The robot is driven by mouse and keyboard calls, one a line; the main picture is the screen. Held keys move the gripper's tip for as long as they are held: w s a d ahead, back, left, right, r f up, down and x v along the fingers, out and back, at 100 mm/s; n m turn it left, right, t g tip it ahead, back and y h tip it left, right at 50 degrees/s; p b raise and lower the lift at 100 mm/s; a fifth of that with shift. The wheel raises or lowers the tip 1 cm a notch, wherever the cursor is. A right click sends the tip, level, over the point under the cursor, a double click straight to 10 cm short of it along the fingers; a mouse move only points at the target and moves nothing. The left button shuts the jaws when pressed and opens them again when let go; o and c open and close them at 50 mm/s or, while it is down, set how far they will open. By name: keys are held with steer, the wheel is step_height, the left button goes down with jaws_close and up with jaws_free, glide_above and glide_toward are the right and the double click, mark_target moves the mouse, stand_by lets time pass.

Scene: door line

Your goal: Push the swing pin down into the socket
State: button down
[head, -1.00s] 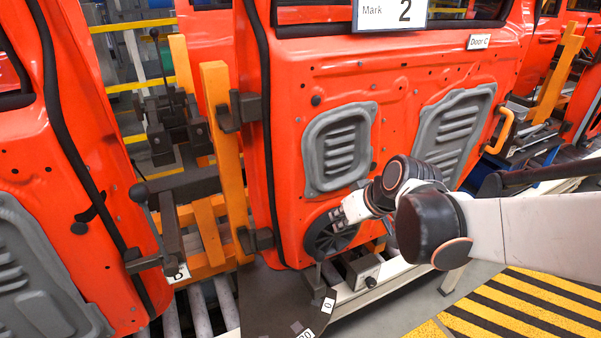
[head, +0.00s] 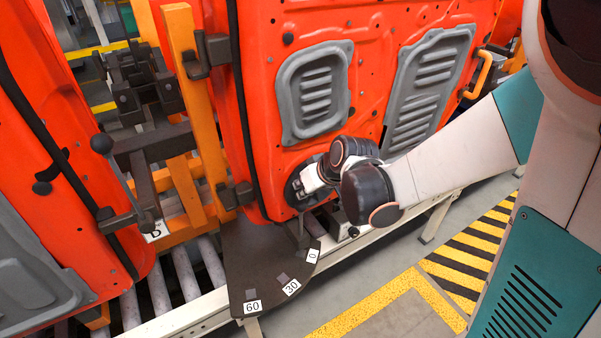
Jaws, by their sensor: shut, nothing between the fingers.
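The swing pin, a thin grey upright piece (head: 301,232), shows at the bottom edge of the orange-red door (head: 262,150). It stands at the end of the dark quadrant plate (head: 255,265) by the label 0. The plate also has labels 30 and 60, each with a small grey square beside it. I cannot make out the socket under the pin or how deep the pin sits. My gripper (head: 300,193) is shut and empty. It is in front of the round dark speaker opening low on the door, above the pin and apart from it.
Another orange-red door (head: 45,150) stands at the left. An orange post (head: 196,110) with dark hinge brackets and a dark clamp with a ball-ended lever (head: 102,144) are between the doors. Rollers and a pale rail run below. Open floor with yellow-black stripes lies at the right.

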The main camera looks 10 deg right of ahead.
mark_target(304, 203)
steer(key=shift+f, duration=0.4)
step_height(304, 203, down, 5)
steer(key=b, duration=0.4)
steer(key=shift+s, duration=0.15)
steer(key=shift+r, duration=0.1)
steer(key=r+p, duration=0.1)
steer(key=r, duration=0.1)
steer(key=w+r+p, duration=0.1)
steer(key=r+p, duration=0.1)
steer(key=shift+r, duration=0.2)
steer(key=p+v, duration=0.2)
steer(key=v, duration=0.8)
steer(key=shift+s+f, duration=0.15)
steer(key=shift+s, duration=0.1)
